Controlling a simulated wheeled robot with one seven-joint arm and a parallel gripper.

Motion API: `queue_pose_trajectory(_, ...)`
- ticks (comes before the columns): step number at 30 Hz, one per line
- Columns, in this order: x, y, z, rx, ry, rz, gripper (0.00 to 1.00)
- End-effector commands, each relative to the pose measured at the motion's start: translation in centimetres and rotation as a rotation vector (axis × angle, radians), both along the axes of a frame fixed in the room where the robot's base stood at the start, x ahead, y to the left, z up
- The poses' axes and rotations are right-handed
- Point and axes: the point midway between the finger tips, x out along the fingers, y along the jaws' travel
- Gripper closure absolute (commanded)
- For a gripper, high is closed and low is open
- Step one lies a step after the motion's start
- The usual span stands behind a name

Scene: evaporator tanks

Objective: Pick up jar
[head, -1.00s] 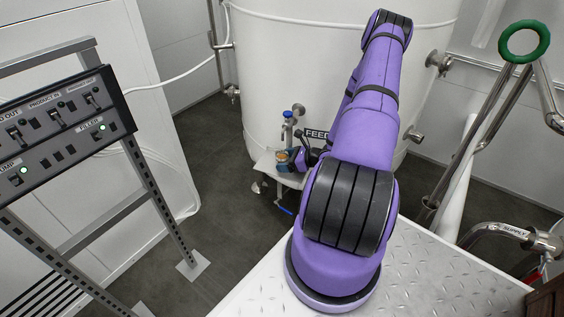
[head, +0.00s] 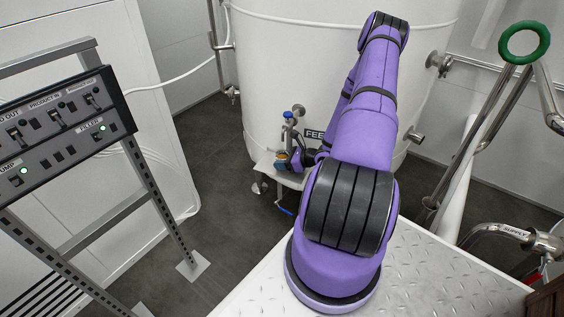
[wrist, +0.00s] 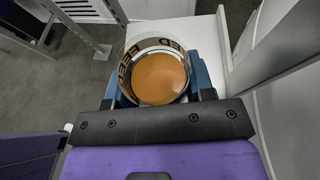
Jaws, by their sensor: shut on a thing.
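The jar (wrist: 158,76) shows in the wrist view as a round clear vessel seen from above, with orange-brown content. Dark letters show through its wall. My gripper (wrist: 160,90) is shut on the jar, with blue finger parts at its left and right sides. In the head view the jar (head: 282,156) is small, beside the blue fingers of my gripper (head: 285,163), at the foot of the white tank. My arm hides part of that area, and I cannot tell whether the jar touches the small shelf under it.
A small pale shelf (head: 264,162) juts from the white tank (head: 290,60). A blue-topped valve (head: 288,117) stands just behind the jar. A control panel (head: 60,125) on a metal frame is at left. Dark floor (head: 225,210) lies open between the frame and the tank.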

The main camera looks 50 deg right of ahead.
Motion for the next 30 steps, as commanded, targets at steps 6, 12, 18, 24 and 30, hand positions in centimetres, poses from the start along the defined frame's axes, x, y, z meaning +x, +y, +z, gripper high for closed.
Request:
queue_pose_trajectory(6,0.0,-0.1,1.8,-0.002,-0.001,0.000,0.80)
queue_pose_trajectory(12,-1.6,0.9,3.4,0.004,0.003,-0.002,0.80)
queue_pose_trajectory(18,-5.9,3.2,3.8,0.004,0.003,-0.002,0.80)
queue_pose_trajectory(24,-9.9,5.5,4.3,0.003,0.001,-0.002,0.80)
queue_pose_trajectory(30,-12.6,7.0,4.6,0.002,0.000,-0.001,0.80)
